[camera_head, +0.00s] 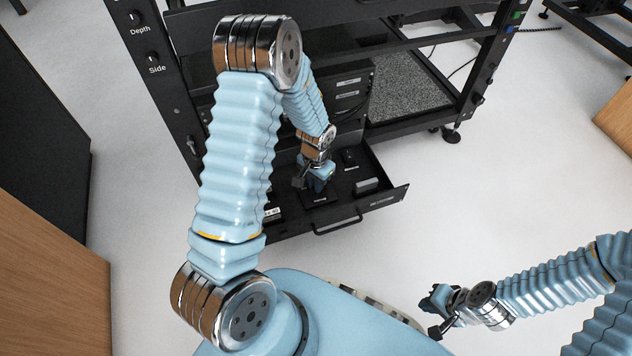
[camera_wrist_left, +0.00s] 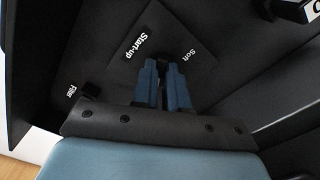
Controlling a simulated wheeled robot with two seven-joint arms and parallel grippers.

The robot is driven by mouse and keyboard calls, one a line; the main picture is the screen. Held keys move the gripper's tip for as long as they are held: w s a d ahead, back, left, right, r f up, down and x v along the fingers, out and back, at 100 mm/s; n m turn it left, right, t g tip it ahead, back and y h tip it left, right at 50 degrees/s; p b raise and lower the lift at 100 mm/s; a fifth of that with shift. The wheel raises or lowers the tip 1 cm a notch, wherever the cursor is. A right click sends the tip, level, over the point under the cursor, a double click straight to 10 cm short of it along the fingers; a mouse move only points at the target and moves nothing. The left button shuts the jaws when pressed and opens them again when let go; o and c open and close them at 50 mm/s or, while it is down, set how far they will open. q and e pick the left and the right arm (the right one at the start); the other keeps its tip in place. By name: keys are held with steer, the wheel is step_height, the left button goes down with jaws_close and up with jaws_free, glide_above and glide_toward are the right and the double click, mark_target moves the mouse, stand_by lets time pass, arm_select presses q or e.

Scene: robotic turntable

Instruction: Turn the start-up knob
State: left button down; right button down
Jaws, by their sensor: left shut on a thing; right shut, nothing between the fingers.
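The start-up panel (camera_wrist_left: 190,32) is a dark square plate in the left wrist view, lettered "Start-up" and "Soft". In the head view this plate (camera_head: 318,198) lies in the pulled-out drawer. My left gripper (camera_head: 318,185) reaches down onto it from above. In the left wrist view its blue fingers (camera_wrist_left: 165,68) are shut on the start-up knob at the plate's middle. The knob itself is hidden by the fingers, so its turn angle cannot be told. My right gripper (camera_head: 437,304) is shut and empty, low at the right, away from the drawer.
The open drawer (camera_head: 388,195) has a front handle (camera_head: 338,224) and other dark blocks (camera_head: 366,187) inside. A "Filter" label (camera_wrist_left: 72,90) shows beside the plate. The black rack (camera_head: 160,75) has "Depth" and "Side" knobs on its left post. The pale floor (camera_head: 480,180) at the right is clear.

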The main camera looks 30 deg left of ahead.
stand_by(0.3)
arm_select(q)
steer(key=c, duration=1.2)
jaws_free()
steer(key=shift+o, duration=0.2)
step_height(320, 180, up, 14)
steer(key=p, duration=0.3)
steer(key=shift+f, duration=0.1)
